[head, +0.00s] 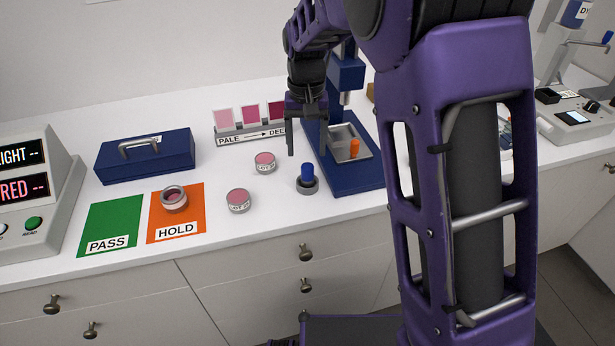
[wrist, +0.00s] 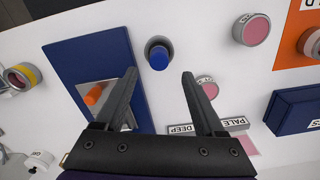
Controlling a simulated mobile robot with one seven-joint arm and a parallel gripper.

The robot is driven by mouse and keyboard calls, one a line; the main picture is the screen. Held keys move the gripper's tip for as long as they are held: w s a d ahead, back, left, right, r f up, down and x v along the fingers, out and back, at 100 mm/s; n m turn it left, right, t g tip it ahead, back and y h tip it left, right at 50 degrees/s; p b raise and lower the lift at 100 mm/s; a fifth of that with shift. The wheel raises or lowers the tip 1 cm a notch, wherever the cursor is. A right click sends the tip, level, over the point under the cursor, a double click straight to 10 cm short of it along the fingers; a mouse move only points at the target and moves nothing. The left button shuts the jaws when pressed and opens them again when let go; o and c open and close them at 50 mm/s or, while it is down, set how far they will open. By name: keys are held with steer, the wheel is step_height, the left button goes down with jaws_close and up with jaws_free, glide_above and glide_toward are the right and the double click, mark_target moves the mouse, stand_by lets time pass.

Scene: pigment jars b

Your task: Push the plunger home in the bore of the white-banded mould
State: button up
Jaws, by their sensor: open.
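A grey round mould (head: 308,187) stands on the counter left of the blue press, with a blue-topped plunger (head: 307,172) upright in it. In the wrist view, the mould (wrist: 150,44) and the blue plunger top (wrist: 158,59) lie just beyond my fingertips. I cannot make out a white band on this mould. My gripper (head: 307,137) is open and empty, pointing down above the counter, behind and above the plunger in the head view. The gap between its fingers (wrist: 160,76) lines up roughly with the plunger. How deep the plunger sits is unclear.
The blue press (head: 350,180) has a metal tray with an orange piece (head: 354,149). Pink jars (head: 264,160) (head: 239,200) stand left of the mould. A ring-shaped jar (head: 173,200) sits on the HOLD card. A yellow-banded ring (wrist: 22,76) shows in the wrist view. A swatch stand (head: 237,137) is behind.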

mark_target(307, 166)
steer(key=f, duration=0.6)
steer(key=shift+s+d+f, duration=0.1)
steer(key=shift+s+f, duration=0.1)
steer(key=shift+f, duration=0.05)
jaws_close()
